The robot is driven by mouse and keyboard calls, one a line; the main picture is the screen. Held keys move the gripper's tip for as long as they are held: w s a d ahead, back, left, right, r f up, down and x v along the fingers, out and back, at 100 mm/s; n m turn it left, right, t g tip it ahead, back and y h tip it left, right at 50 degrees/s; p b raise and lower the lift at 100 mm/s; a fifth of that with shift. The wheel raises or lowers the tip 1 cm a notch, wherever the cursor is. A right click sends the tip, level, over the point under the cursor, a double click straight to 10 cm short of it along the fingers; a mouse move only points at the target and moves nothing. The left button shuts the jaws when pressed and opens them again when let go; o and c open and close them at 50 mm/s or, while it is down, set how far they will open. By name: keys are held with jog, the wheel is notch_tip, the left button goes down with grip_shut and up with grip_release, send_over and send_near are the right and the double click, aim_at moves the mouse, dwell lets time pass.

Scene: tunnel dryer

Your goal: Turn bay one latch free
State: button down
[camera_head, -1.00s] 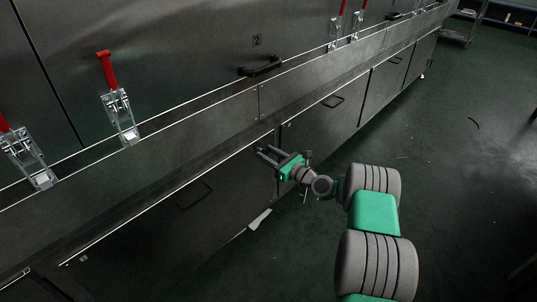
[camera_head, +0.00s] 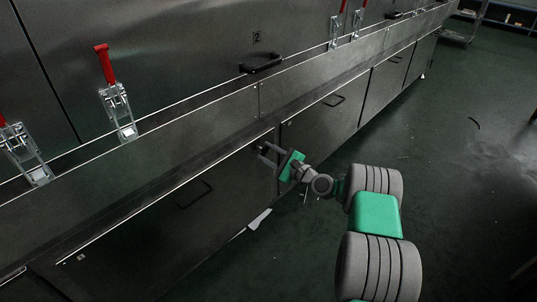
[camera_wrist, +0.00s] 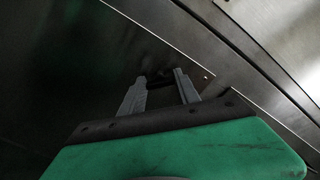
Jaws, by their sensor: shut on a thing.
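My gripper (camera_head: 266,152) is at the top right corner of a dark lower door (camera_head: 170,215) in the head view. In the wrist view its two grey fingers (camera_wrist: 160,77) are a little apart, with a small dark piece, seemingly the latch (camera_wrist: 159,80), between their tips. My gripper is shut on this piece. The fingers and the shadow hide most of it, so its exact angle cannot be told.
A ledge (camera_head: 200,125) runs above the lower doors. Red-handled clamps (camera_head: 117,105) stand along it, and a black handle (camera_head: 262,64) sits below the number 2. The green floor (camera_head: 470,200) to the right is largely clear.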

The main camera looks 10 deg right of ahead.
jog(key=shift+d+f+n+b, duration=0.1)
jog(key=shift+n+b, duration=0.65)
jog(key=shift+n, duration=1.45)
jog(key=shift+d+n+b, duration=0.1)
jog(key=shift+n+b, duration=0.6)
jog(key=shift+n, duration=1.5)
jog(key=c, duration=1.1)
grip_release()
jog(key=shift+o, duration=1.1)
jog(key=shift+a, duration=0.2)
